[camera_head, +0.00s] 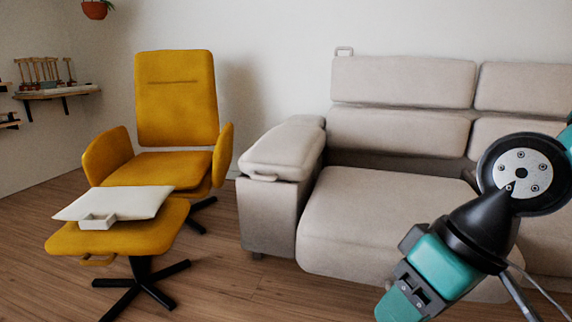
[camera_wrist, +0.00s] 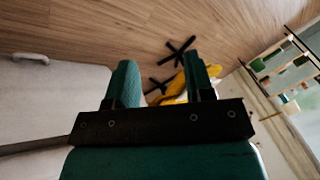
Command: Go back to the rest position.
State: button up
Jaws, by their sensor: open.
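My gripper (camera_head: 402,300) hangs at the lower right of the head view, in front of the beige sofa, with its teal end pointing down and to the left. In the wrist view my gripper (camera_wrist: 161,72) shows two teal fingers set apart, with nothing between them but floor and part of the yellow seating beyond. The gripper is open and empty. It touches nothing that I can see. The tips are partly cut off by the lower edge of the head view.
The beige sofa (camera_head: 385,215) fills the right. A yellow armchair (camera_head: 177,105) and a yellow footstool (camera_head: 140,236), bearing a white cushion (camera_head: 125,202) and a small pale box (camera_head: 97,222), stand left. A wall shelf (camera_head: 62,93) is far left. Wooden floor (camera_head: 225,290) is clear between footstool and sofa.

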jog(key=s+r+p, duration=0.2)
jog(key=r+p, duration=1.7)
jog(key=s+d+r+p, duration=0.1)
jog(key=s+r+p, duration=0.1)
jog(key=r+p, duration=1.7)
jog(key=shift+s+r+n+g+h, duration=0.25)
jog(key=shift+r+n+g+h, duration=0.05)
jog(key=shift+r+n+g, duration=0.1)
